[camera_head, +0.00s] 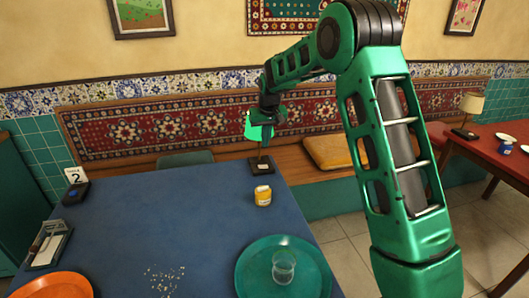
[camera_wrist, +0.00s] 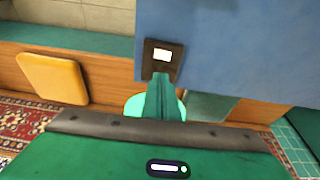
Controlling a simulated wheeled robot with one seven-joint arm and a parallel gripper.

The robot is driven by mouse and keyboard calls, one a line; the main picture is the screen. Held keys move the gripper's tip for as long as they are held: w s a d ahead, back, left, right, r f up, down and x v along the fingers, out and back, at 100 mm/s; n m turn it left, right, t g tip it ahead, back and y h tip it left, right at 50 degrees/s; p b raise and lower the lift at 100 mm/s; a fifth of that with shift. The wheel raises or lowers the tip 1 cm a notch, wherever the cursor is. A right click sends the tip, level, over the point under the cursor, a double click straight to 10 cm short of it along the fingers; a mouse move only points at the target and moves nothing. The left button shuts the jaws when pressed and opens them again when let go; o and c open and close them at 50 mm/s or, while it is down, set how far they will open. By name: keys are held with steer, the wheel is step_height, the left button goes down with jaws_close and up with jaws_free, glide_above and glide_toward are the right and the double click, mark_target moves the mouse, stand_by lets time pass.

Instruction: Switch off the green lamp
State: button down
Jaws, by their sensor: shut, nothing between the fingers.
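The green lamp stands at the far right corner of the blue table. In the head view its bright green shade (camera_head: 251,129) shows beside my gripper (camera_head: 266,141), and its dark base (camera_head: 262,167) is below. In the wrist view the base (camera_wrist: 148,63) carries a pale square switch (camera_wrist: 162,55), and the shade (camera_wrist: 134,106) looks bright but is mostly hidden behind my fingers. My gripper (camera_wrist: 164,78) is shut and empty, its tips just short of the switch in the picture. I cannot tell whether they touch the base.
The blue table (camera_head: 150,215) also holds a yellow jar (camera_head: 263,195) near the lamp, a teal tray (camera_head: 250,268) with a glass (camera_head: 284,266), an orange plate (camera_head: 52,287) and a number sign (camera_head: 76,176). A bench with a yellow cushion (camera_head: 333,152) runs behind.

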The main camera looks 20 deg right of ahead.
mark_target(261, 166)
steer(key=shift+v, duration=1.5)
steer(key=shift+s+r+y, duration=0.15)
steer(key=shift+y, duration=0.15)
steer(key=shift+a, duration=0.1)
steer(key=x, duration=1.3)
steer(key=shift+s+a, duration=0.15)
steer(key=shift+s, duration=0.25)
steer(key=shift+f, duration=0.55)
